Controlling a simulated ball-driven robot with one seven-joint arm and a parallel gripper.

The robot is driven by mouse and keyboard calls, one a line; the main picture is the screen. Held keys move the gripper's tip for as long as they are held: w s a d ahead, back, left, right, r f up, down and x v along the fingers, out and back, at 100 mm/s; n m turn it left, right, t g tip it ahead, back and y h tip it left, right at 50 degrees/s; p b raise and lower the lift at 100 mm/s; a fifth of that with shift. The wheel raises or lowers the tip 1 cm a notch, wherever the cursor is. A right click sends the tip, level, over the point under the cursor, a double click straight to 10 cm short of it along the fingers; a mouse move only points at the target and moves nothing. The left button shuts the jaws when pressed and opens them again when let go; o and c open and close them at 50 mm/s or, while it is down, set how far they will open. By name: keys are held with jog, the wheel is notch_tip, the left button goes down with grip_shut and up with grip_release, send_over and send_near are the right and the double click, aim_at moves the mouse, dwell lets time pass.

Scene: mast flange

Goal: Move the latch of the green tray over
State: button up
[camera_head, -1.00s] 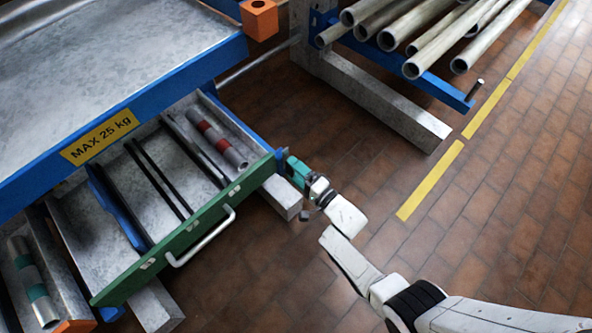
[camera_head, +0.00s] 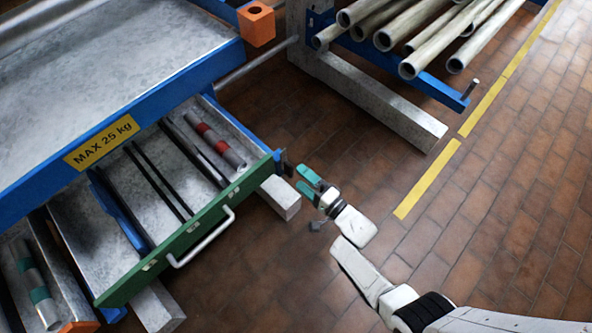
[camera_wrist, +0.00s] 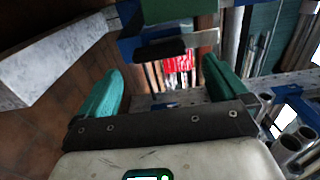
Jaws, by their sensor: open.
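The green tray (camera_head: 190,236) is a drawer with a green front panel and a metal bar handle, pulled out below the blue-edged bench. Its latch (camera_head: 286,165) is a small dark piece at the panel's right end. My gripper (camera_head: 302,180), with teal fingers, is open and empty just right of the latch, with a small gap between them. In the wrist view, a dark bar (camera_wrist: 160,48) that looks like the latch lies ahead, between and beyond the open fingers. Which way the latch is set is too small to tell.
The tray holds a metal tube with red bands (camera_head: 215,141). A tube with a teal band (camera_head: 38,292) lies in another tray at lower left. A rack of pipes (camera_head: 420,40) stands at the back right. Brown tiled floor around my arm is free.

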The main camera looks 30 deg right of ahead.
jog(key=p+v, duration=0.1)
jog(key=v, duration=0.5)
jog(key=shift+s, duration=0.15)
dwell(0.3)
